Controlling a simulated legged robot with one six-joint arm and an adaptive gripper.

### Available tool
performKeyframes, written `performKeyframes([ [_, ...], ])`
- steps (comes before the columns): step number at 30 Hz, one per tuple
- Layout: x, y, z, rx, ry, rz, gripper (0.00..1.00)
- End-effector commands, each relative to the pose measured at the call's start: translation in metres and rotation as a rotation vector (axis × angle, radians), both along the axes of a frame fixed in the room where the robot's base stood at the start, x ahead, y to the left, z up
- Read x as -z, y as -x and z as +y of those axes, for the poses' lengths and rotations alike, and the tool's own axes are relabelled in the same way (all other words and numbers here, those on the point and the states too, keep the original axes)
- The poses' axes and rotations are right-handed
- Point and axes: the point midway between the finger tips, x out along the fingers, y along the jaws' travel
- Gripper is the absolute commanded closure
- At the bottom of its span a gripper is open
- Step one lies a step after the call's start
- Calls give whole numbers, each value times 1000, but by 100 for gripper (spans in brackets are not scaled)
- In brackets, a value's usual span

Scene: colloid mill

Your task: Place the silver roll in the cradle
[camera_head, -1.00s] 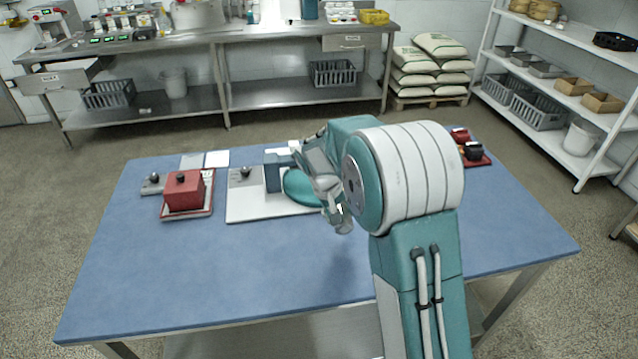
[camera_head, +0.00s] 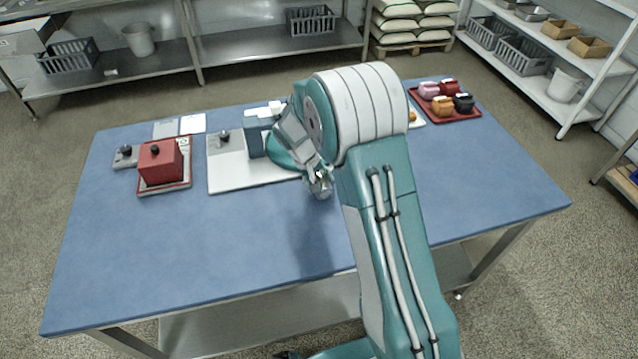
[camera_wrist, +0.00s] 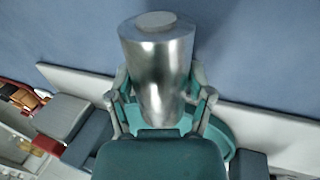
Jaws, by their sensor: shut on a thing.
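The silver roll (camera_wrist: 158,75) is a shiny metal cylinder in the wrist view. My gripper (camera_wrist: 160,98) is shut on it, one finger on each side. In the head view my gripper (camera_head: 318,180) hangs over the table just in front of the white board, and the roll there is small and mostly hidden. A white board (camera_head: 232,180) carries a grey-blue block (camera_head: 256,137) and a teal round part (camera_head: 283,152), partly hidden by my arm. I cannot tell for sure which part is the cradle.
A red box with a black knob (camera_head: 160,165) stands on a tray at the left. A red tray (camera_head: 468,115) with several coloured pieces is at the back right. The front of the blue table (camera_head: 200,260) is clear.

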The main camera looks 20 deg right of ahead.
Motion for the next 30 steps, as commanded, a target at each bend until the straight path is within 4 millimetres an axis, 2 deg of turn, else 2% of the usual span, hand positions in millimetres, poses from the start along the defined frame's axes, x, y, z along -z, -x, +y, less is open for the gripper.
performKeyframes([
  [1,9,0,0,-1,0,3,88],
  [4,20,0,0,0,0,2,88],
  [13,22,0,0,0,-1,0,88],
  [14,22,0,0,0,-1,0,24],
  [15,22,0,0,0,-1,0,6],
  [16,22,0,0,0,-1,0,0],
  [30,19,0,0,0,-1,-1,0],
])
